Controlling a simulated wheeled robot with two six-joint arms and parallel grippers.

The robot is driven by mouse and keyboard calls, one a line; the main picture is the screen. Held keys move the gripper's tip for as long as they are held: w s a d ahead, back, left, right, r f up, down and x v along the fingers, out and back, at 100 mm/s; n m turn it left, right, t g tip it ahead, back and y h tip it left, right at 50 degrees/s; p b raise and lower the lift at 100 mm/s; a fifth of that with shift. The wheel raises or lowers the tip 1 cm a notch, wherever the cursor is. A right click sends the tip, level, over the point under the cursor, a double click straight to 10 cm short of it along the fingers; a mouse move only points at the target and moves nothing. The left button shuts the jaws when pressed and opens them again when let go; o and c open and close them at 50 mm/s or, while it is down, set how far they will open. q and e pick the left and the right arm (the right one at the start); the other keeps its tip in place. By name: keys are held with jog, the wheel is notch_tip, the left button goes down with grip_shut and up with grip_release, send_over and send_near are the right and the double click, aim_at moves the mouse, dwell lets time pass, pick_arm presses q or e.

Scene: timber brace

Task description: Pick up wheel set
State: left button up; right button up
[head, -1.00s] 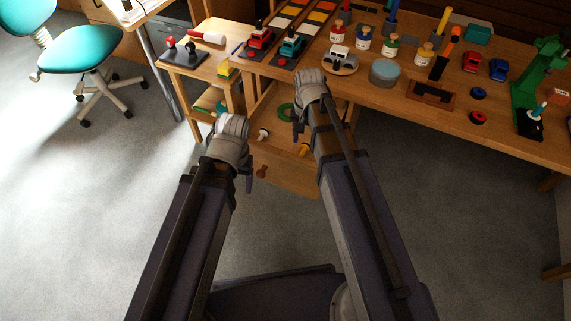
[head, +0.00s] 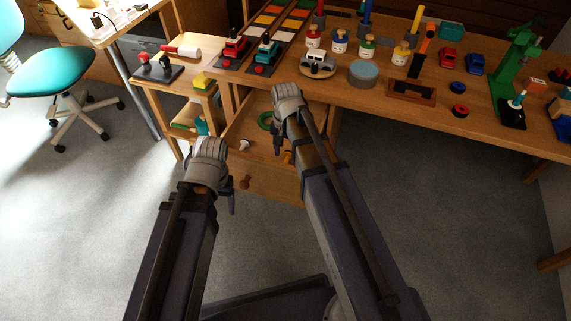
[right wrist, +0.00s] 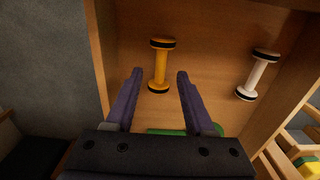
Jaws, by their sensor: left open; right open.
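Two wheel sets lie apart in an open wooden drawer (head: 268,183). One has a yellow axle with black-rimmed ends; this yellow wheel set (right wrist: 160,66) is near the middle of the right wrist view and partly shows in the head view (head: 288,157). The white wheel set (right wrist: 258,75) lies to its right in the wrist view and shows in the head view (head: 244,145). My right gripper (right wrist: 160,73) is open and empty, its fingers framing the yellow wheel set in the picture; contact is not visible. My left gripper (head: 231,200) is open, in front of the drawer.
A green ring (head: 265,120) lies in the drawer, partly hidden by my gripper in the wrist view. The drawer's side walls stand close around. The workbench (head: 440,110) above holds bottles, toy cars and a green press (head: 513,65). Open floor lies in front.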

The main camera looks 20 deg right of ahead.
aim_at(286, 161)
notch_tip(286, 161, down, 5)
jog(key=b, duration=0.4)
jog(key=shift+w+r, duration=0.15)
jog(key=shift+r, duration=0.1)
grip_shut()
